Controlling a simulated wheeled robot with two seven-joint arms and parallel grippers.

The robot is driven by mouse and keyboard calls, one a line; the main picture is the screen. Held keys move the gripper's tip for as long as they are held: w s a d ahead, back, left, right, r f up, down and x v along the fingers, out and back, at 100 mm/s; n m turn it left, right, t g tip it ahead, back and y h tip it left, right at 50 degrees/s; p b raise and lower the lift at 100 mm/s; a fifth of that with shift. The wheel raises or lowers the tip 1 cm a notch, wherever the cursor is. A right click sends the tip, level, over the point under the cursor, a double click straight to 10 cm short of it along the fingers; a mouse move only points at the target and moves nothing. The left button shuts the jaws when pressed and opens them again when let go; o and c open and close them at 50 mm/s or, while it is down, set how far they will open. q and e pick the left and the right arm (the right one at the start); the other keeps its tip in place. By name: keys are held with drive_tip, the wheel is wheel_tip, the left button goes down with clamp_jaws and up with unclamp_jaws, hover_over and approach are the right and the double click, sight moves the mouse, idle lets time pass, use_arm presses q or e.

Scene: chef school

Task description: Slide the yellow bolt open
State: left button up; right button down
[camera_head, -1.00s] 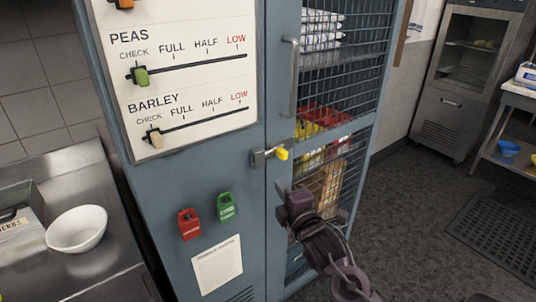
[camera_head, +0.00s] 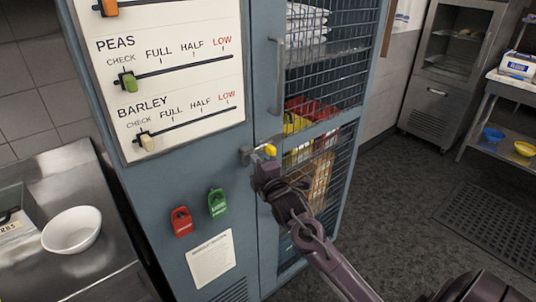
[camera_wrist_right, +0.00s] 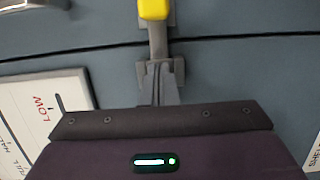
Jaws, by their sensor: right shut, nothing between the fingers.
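The bolt's yellow knob (camera_head: 270,150) sits on a grey bolt across the seam between the blue cabinet's left panel and its mesh door. In the right wrist view the yellow knob (camera_wrist_right: 153,9) is at the top, on the grey bolt (camera_wrist_right: 157,45) that crosses the dark door seam. My right gripper (camera_head: 262,171) is shut and empty, just below the knob in the head view. In the wrist view its shut fingers (camera_wrist_right: 163,85) point at the bolt bracket; whether they touch it I cannot tell. My left gripper is not in view.
The mesh door (camera_head: 318,75) has a vertical handle (camera_head: 277,75). A steel counter with a white bowl (camera_head: 71,229) stands at left.

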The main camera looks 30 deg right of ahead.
sight(262, 149)
drive_tip(key=d, duration=0.2)
drive_tip(key=shift+d+r+p, duration=0.1)
drive_tip(key=shift+d+p, duration=0.3)
drive_tip(key=shift+s+d, duration=0.15)
drive_tip(key=shift+d, duration=0.35)
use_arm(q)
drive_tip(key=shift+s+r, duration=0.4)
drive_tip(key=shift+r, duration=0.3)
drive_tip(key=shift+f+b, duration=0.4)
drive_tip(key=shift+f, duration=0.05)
use_arm(e)
drive_tip(key=d, duration=0.7)
drive_tip(key=shift+w, duration=0.4)
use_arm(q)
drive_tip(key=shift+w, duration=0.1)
use_arm(e)
drive_tip(key=shift+d, duration=0.1)
